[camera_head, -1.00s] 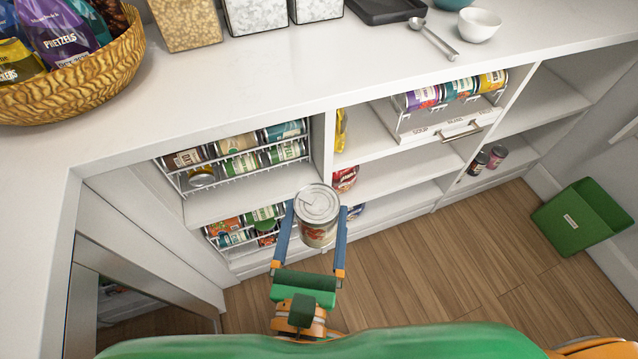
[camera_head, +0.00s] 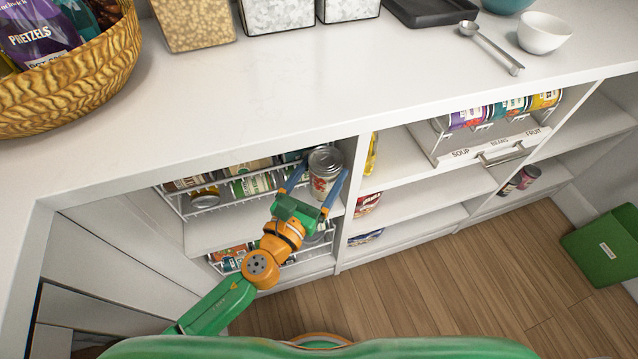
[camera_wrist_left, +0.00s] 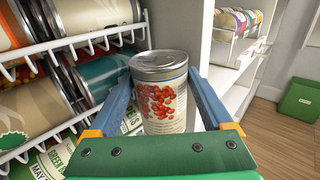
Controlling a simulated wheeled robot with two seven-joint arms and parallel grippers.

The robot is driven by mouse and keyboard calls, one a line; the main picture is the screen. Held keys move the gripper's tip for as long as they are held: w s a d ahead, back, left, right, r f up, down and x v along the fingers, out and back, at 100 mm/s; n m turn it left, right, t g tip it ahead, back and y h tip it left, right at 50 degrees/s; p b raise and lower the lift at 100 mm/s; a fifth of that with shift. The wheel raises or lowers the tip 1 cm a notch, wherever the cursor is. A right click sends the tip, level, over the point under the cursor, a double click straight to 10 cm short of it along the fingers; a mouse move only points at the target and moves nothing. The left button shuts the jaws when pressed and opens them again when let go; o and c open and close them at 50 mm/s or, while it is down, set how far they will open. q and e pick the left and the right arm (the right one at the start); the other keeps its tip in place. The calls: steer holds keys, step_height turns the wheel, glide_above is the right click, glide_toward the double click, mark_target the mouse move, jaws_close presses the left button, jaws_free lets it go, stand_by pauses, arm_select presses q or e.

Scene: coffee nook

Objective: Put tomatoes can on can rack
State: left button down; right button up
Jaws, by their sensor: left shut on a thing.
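The tomatoes can (camera_head: 324,174) has a silver lid and a label with red tomatoes, and it stands upright between the fingers of my left gripper (camera_head: 314,184). The left wrist view shows the can (camera_wrist_left: 160,95) between both blue fingers of the gripper (camera_wrist_left: 165,100). The upper can rack (camera_head: 225,192) is a white wire rack holding several cans, just left of the held can in the head view. Its wire edge (camera_wrist_left: 70,42) is close to the can in the wrist view. A lower wire rack (camera_head: 285,262) also holds cans and is partly hidden by my arm. My right gripper is not in view.
A vertical shelf divider (camera_head: 350,190) stands right of the can. The white countertop (camera_head: 250,100) overhangs the racks. A pull-out can dispenser (camera_head: 480,150) is on the right shelf. A green bin (camera_head: 605,245) stands on the floor.

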mark_target(314, 196)
arm_select(q)
steer(key=f+b, duration=0.3)
steer(key=f, duration=0.1)
steer(key=shift+w, duration=0.35)
steer(key=f+b, duration=0.1)
steer(key=b, duration=0.1)
steer(key=f+b, duration=0.1)
steer(key=f, duration=0.1)
steer(key=shift+w+a+f+b, duration=0.2)
steer(key=shift+w+b, duration=0.15)
steer(key=shift+r, duration=0.15)
jaws_free()
